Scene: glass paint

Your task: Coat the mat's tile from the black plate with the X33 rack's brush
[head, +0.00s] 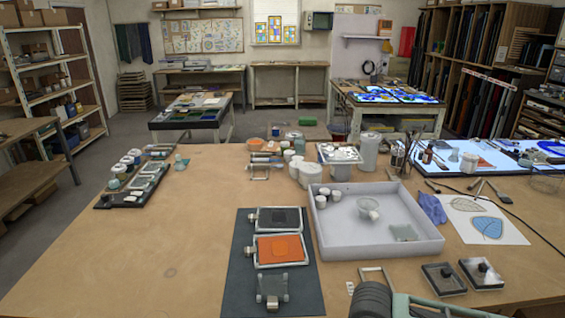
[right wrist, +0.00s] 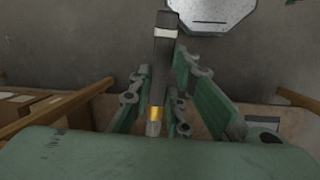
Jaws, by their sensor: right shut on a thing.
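My right gripper (right wrist: 160,100) is shut on a brush (right wrist: 163,60) with a dark handle, a pale band and a gold-coloured part, seen between its green fingers in the right wrist view. My right arm shows at the bottom of the head view; the brush does not show there. The dark mat (head: 238,262) lies on the front of the table. On it are the black plate (head: 281,217) at the back, an orange plate (head: 279,249) in the middle, and a grey translucent tile (head: 288,279) with a metal fitting at the front. My left gripper is not in view.
A white tray (head: 420,248) with cups and a small tile stands right of the mat. A dark rack of jars (head: 104,201) is at left. Table left of the mat is clear.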

